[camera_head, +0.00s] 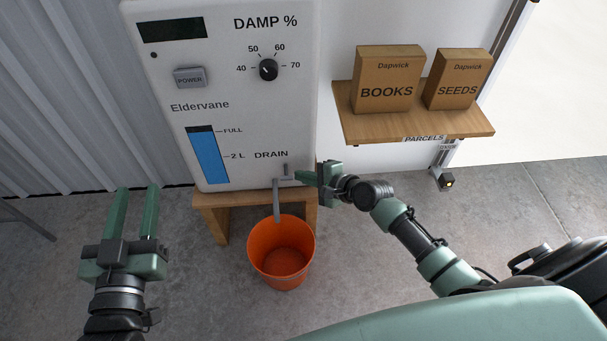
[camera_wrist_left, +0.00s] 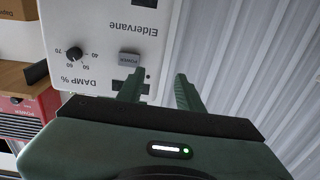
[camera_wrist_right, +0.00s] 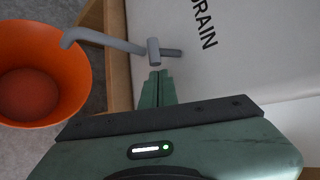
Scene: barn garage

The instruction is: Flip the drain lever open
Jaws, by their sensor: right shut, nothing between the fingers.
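The white Eldervane unit (camera_head: 220,130) has a small grey drain lever (camera_head: 286,170) beside its DRAIN label. In the right wrist view the lever (camera_wrist_right: 153,52) is a short grey bar by the base of the bent grey spout (camera_wrist_right: 105,41). My right gripper (camera_head: 299,177) is shut and empty, just right of the lever in the head view. Its fingertips (camera_wrist_right: 158,73) point at the lever with a small gap; contact cannot be told for certain. My left gripper (camera_head: 136,189) is open and empty, low at the left, away from the lever.
An orange bucket (camera_head: 262,262) stands on the floor below the spout; I see no water stream. A wooden stand (camera_head: 213,219) carries the unit. A wooden shelf (camera_head: 415,126) with two cardboard boxes is at right. A corrugated wall (camera_head: 60,100) is at left.

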